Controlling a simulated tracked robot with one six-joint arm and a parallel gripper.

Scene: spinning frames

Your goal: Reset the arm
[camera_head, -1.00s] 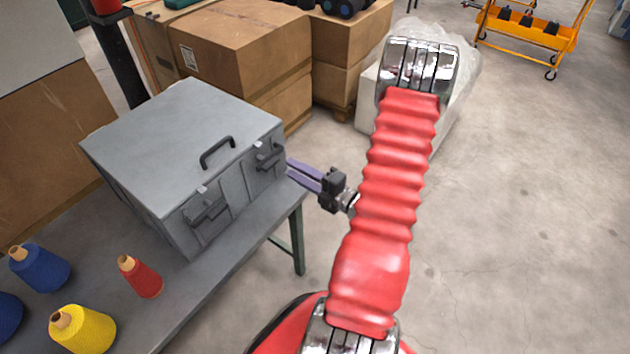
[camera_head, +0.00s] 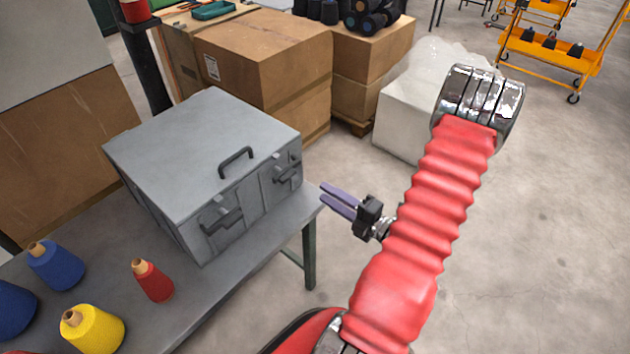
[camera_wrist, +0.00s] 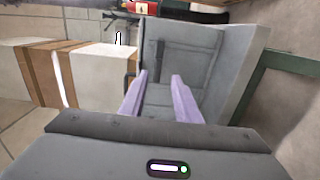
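My gripper (camera_head: 338,200) has two purple fingers and hangs beside the right end of the table, just off its edge. In the wrist view my gripper (camera_wrist: 160,90) has its fingers spread apart with nothing between them. A closed grey metal case (camera_head: 200,150) with a dark handle and latches stands on the table to the left of the gripper. The case also shows beyond the fingers in the wrist view (camera_wrist: 200,50). The fingers are apart from it. My red ribbed arm reaches up and right in the head view.
The grey table (camera_head: 215,290) holds a red cone spool (camera_head: 155,284), a yellow one (camera_head: 95,330) and blue ones (camera_head: 58,268). Cardboard boxes (camera_head: 270,70) and a plastic-wrapped block (camera_head: 400,115) stand behind. An orange cart (camera_head: 550,50) is at the back right. The floor to the right is clear.

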